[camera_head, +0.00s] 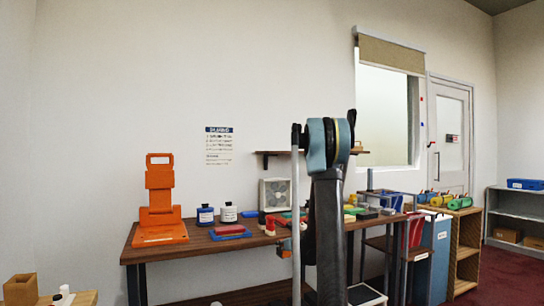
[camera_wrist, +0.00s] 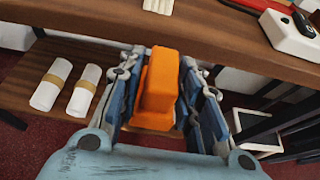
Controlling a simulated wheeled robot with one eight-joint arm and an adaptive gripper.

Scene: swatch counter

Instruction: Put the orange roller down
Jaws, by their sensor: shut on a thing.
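The orange roller (camera_wrist: 158,85) is in the middle of the wrist view, a blocky orange shape. My gripper (camera_wrist: 162,68) is shut on it, with one finger on each side. The roller overlaps the front edge of the wooden counter (camera_wrist: 100,22) in that view; I see no contact with the counter. In the head view, a small orange patch beside my arm may be the roller, but my arm hides most of that spot. The roller's underside and far end are hidden.
Two white rolls with tan bands (camera_wrist: 66,88) lie on a lower shelf (camera_wrist: 18,88). A large orange stand (camera_head: 160,200), bottles (camera_head: 229,212) and a blue tray (camera_head: 229,235) occupy the counter's left.

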